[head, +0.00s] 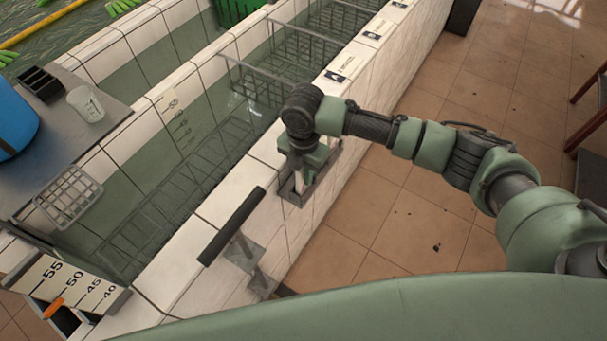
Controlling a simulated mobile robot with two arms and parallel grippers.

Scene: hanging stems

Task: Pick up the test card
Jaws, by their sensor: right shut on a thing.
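My right gripper (302,170) points down into a grey open holder (297,196) at the edge of the white tiled tank wall. Its fingers are shut on a thin thing in the holder, which appears to be the test card. The gripper and wrist hide nearly all of the card, so its face cannot be read. I cannot tell whether the card is clear of the holder. My left gripper is not in view.
Wire racks (180,190) stand in the water-filled tiled tanks. A black handle (231,226) is fixed on the near wall. A beaker (86,104) and a blue container (12,120) stand on the left counter.

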